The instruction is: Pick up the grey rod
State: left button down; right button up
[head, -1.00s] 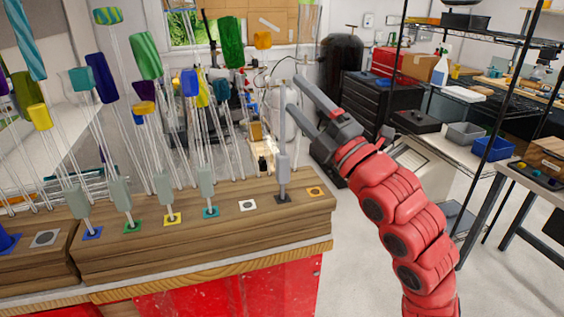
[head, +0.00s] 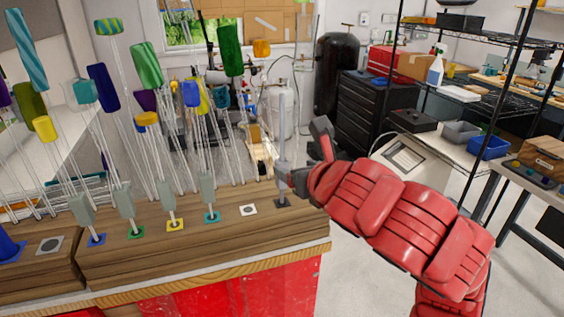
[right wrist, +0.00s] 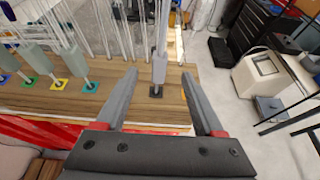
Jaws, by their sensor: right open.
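The grey rod (head: 283,115) stands upright on a dark square (head: 283,203) near the right end of the wooden bench. It has a thicker grey grip low on its shaft. My right gripper (head: 297,178) is beside the rod's lower part at its right, partly hidden by my red forearm. In the right wrist view the two fingers (right wrist: 160,74) are spread wide. The grey rod (right wrist: 161,38) shows in the gap between the fingertips, apart from both. How deep it lies between them I cannot tell. My left gripper is not in view.
Several glass rods with coloured tops and grey grips stand in a row to the left on coloured squares. An empty white square (head: 248,210) lies just left of the grey rod. Shelving and a dark cabinet (head: 372,105) stand behind at the right.

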aim_at(284, 163)
jog(key=p+x, duration=0.5)
jog(key=p, duration=0.2)
jog(key=shift+w+a+r, duration=0.15)
jog(key=shift+f+p+x, duration=0.2)
jog(key=shift+p+x, duration=0.1)
jog(key=shift+x, duration=0.8)
jog(key=shift+w+f, duration=0.15)
jog(key=shift+w, duration=0.25)
jog(key=shift+w+a+f+p, duration=0.1)
jog(key=shift+w+f+p, duration=0.15)
jog(key=shift+p, duration=0.25)
jog(key=p+x, duration=0.2)
jog(key=x, duration=0.1)
jog(key=shift+w+f, duration=0.1)
jog(key=shift+f, duration=0.3)
jog(key=shift+w+a+f, duration=0.15)
jog(key=shift+w+f, duration=0.1)
jog(key=shift+w, duration=0.2)
grip_shut()
